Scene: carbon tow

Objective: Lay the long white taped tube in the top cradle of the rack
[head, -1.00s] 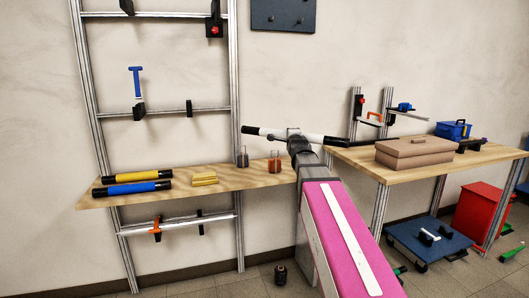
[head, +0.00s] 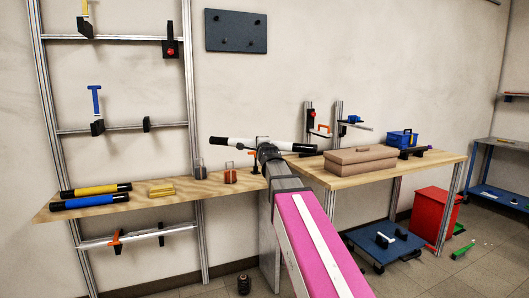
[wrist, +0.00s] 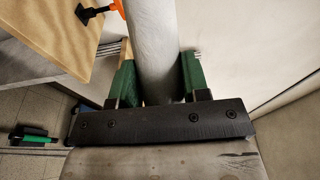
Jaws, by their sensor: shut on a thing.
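The long white tube (head: 290,146) has dark ends and lies almost level in the head view, in front of the wall and right of the rack. My gripper (head: 263,147) is shut on it near its middle. In the wrist view the tube (wrist: 152,45) stands between the green fingers (wrist: 155,80). The metal rack (head: 190,100) is at the left. Its top rail carries a left black bracket (head: 84,29), with an upright yellowish piece above it, and a right black bracket (head: 170,48) with a red knob. The tube is apart from both.
Lower brackets (head: 97,127) sit on the middle rail beside a blue T-shaped piece (head: 95,98). A wooden shelf (head: 220,188) holds yellow and blue tubes (head: 95,189) and jars (head: 230,173). A bench (head: 400,172) with a brown case (head: 365,166) stands right.

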